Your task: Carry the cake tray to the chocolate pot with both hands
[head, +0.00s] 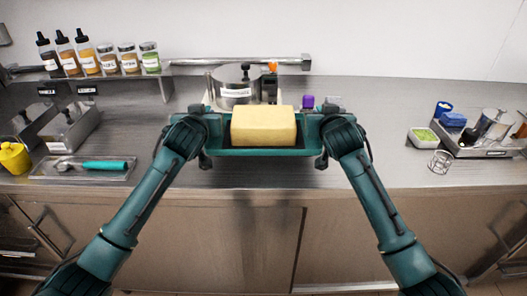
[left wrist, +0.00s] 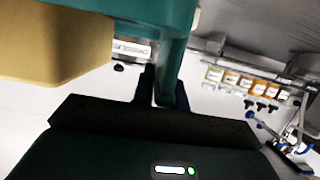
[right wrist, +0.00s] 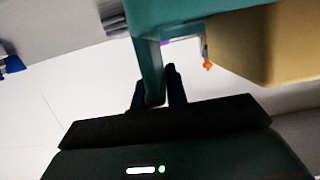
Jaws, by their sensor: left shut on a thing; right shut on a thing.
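The teal cake tray (head: 263,152) is held level in front of me, over the front part of the steel counter, with a pale yellow cake block (head: 263,126) on it. My left gripper (head: 205,122) is shut on the tray's left end, and the left wrist view shows its fingers on the teal wall (left wrist: 172,65). My right gripper (head: 322,122) is shut on the tray's right end, and the right wrist view shows the same grip (right wrist: 155,75). The silver chocolate pot (head: 237,86) with a lid and white label stands behind the tray, its lower part partly hidden.
A shelf with bottles and jars (head: 100,58) is at the back left. Steel containers (head: 70,125) and a shallow tray with a teal-handled scoop (head: 90,167) are at left. A green-filled dish (head: 423,137) and a loaded tray (head: 485,150) are at right. Counter between is mostly clear.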

